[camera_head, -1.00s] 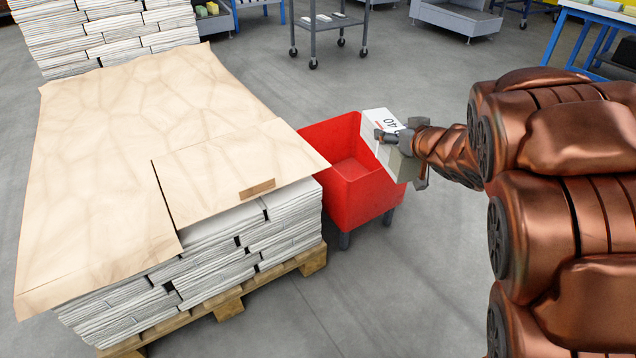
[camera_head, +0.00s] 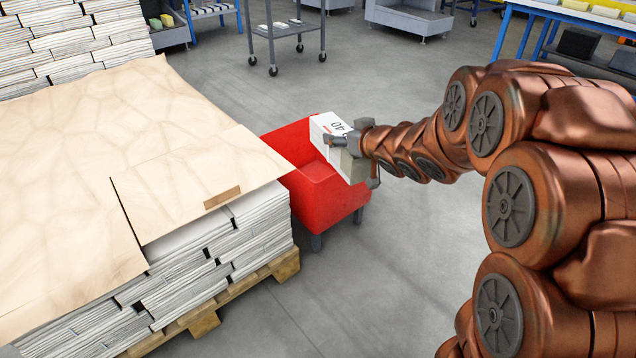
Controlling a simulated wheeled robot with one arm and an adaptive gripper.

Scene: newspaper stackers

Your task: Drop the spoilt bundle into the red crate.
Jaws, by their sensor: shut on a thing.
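The red crate (camera_head: 330,205) stands on dark legs beside the pallet stack, in the middle of the view. My gripper (camera_head: 350,150) is at the crate's upper right side, shut on a white bundle (camera_head: 326,126) with "40" printed on its top. The bundle is tilted and overlaps the right part of the crate's opening in the picture. How high it is above the crate, or whether it touches the rim, I cannot tell. The visible part of the crate's inside is empty; the rest is hidden by the bundle and gripper.
A pallet of newspaper bundles (camera_head: 185,275) under a tan paper sheet (camera_head: 150,130) fills the left, its sheet corner reaching toward the crate. A grey trolley (camera_head: 287,32) stands behind. A blue-framed table (camera_head: 575,15) is at upper right. Floor in front of the crate is clear.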

